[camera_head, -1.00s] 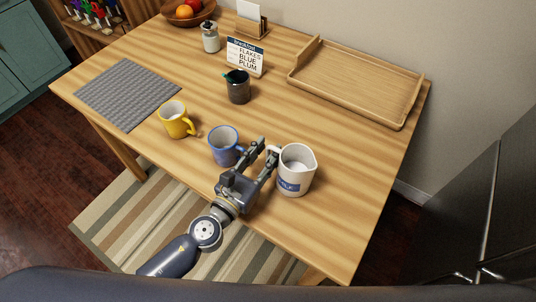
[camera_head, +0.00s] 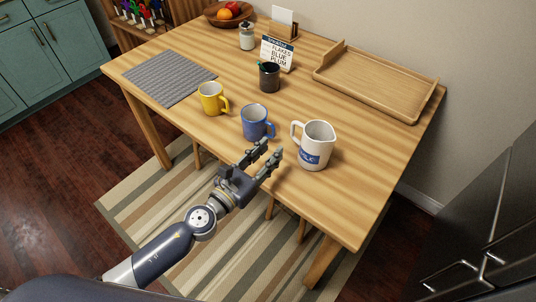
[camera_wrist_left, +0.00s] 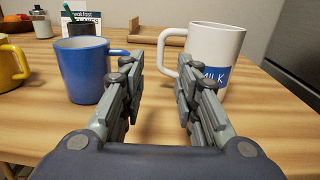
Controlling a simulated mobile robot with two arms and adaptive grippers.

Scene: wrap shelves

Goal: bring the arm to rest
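My left gripper (camera_head: 270,156) is open and empty at the front edge of the wooden table (camera_head: 352,195). In the left wrist view its two fingers (camera_wrist_left: 157,85) are spread, with bare table between them. A white milk jug (camera_head: 317,146) with a blue label stands upright just beyond the gripper on the right; it also shows in the left wrist view (camera_wrist_left: 213,50). A blue mug (camera_head: 255,122) stands beyond the gripper on the left, and in the left wrist view (camera_wrist_left: 84,70) too. The fingers look clear of both. My right gripper does not show.
A yellow mug (camera_head: 211,99), a dark cup (camera_head: 269,79), a menu sign (camera_head: 277,53) and a small jar (camera_head: 247,38) stand on the table. A grey mat (camera_head: 168,79) lies left, a wooden tray (camera_head: 372,86) back right. The table's front right is bare.

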